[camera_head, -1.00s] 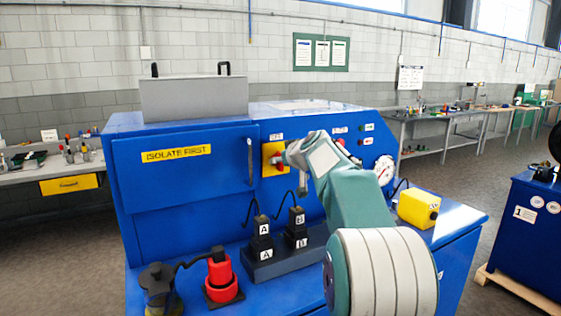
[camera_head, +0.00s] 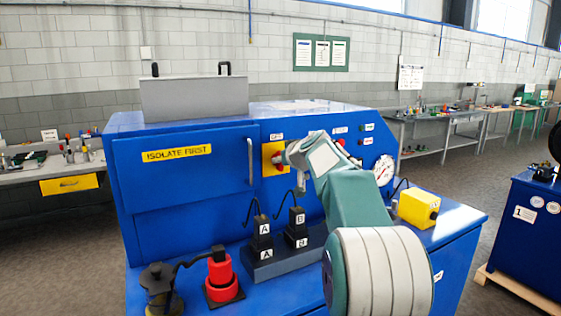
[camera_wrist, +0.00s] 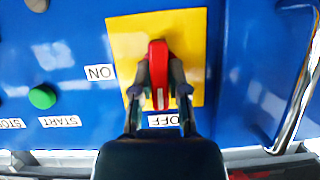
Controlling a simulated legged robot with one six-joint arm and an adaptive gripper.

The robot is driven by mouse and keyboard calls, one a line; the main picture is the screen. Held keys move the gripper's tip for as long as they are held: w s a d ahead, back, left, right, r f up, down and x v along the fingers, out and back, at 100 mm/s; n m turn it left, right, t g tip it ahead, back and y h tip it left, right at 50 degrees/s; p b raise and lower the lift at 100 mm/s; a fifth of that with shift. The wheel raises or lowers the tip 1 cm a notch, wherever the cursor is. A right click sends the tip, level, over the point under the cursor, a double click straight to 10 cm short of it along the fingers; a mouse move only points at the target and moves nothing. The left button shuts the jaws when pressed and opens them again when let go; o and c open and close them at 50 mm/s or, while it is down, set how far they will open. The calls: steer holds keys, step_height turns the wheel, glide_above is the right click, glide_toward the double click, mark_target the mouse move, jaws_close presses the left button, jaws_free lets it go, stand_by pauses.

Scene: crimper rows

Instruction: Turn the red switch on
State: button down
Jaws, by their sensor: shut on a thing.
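The red switch (camera_wrist: 158,52) is a rotary handle on a yellow plate (camera_wrist: 192,28), set in a blue machine panel. In the wrist view the handle lies upright in the picture, its lower end toward the OFF label (camera_wrist: 164,119). The ON label (camera_wrist: 100,72) is to the left of the plate. My gripper (camera_wrist: 159,82) is shut on the handle, one dark finger on each side. In the head view my gripper (camera_head: 285,160) is at the yellow plate (camera_head: 268,150), and it partly hides the red handle.
In the wrist view a green button (camera_wrist: 42,97) is at left and a metal bar handle (camera_wrist: 300,85) at right. In the head view, black plugs (camera_head: 263,232), a red padlock-like part (camera_head: 221,275) and a yellow box (camera_head: 418,207) stand on the blue ledge.

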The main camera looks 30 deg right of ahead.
steer(key=m+y, duration=0.2)
steer(key=m, duration=0.1)
steer(key=shift+d+f, duration=0.1)
steer(key=shift+d, duration=0.05)
steer(key=m+y, duration=0.2)
steer(key=m, duration=0.1)
steer(key=shift+d+f+t, duration=0.1)
steer(key=shift+t, duration=0.3)
steer(key=m+t+y, duration=0.1)
steer(key=m, duration=0.2)
steer(key=shift+f+m+y, duration=0.1)
steer(key=shift+m+y, duration=0.3)
steer(key=shift+f+m+t+y, duration=0.1)
steer(key=shift+m+t+y, duration=0.35)
steer(key=shift+m, duration=1.15)
steer(key=shift+f, duration=0.1)
steer(key=c, duration=0.6)
jaws_free()
steer(key=shift+d, duration=0.1)
steer(key=shift+c, duration=0.2)
